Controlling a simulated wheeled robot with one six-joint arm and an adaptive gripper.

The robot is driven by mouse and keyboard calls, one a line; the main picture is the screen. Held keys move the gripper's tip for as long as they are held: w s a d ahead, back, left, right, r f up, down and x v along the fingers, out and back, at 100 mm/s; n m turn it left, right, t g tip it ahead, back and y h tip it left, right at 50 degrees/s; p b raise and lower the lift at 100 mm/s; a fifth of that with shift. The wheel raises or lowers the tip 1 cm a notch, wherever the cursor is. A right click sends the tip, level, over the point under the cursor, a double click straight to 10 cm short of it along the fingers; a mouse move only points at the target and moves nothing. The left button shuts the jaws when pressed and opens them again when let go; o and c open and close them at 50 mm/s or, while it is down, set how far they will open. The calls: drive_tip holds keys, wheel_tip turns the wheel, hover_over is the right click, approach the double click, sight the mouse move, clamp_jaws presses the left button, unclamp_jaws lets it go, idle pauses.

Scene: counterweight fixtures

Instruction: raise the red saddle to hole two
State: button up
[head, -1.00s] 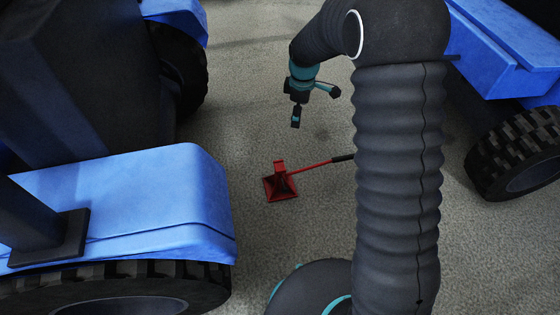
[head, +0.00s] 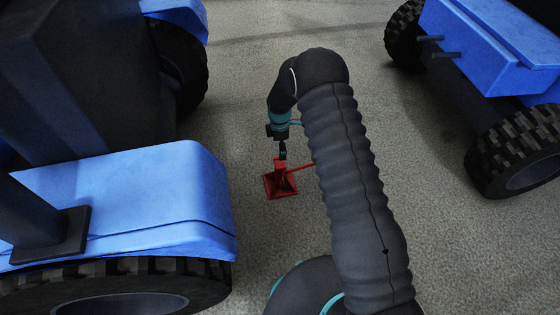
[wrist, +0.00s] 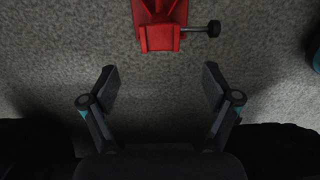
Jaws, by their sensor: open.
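My gripper (head: 283,154) hangs just behind or above the stand's top. In the wrist view my gripper (wrist: 159,78) is open and empty, its fingers apart and short of the red part. The holes cannot be made out.
A blue machine body (head: 130,195) with dark tyres stands close on the left. Another blue machine (head: 490,50) with a dark tyre (head: 515,150) is at the right. Bare grey floor (head: 245,100) lies between them.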

sight(280, 163)
wheel_tip(280, 163, down, 9)
drive_tip(key=shift+r, duration=0.15)
idle(0.4)
clamp_jaws()
drive_tip(key=shift+r, duration=1.8)
unclamp_jaws()
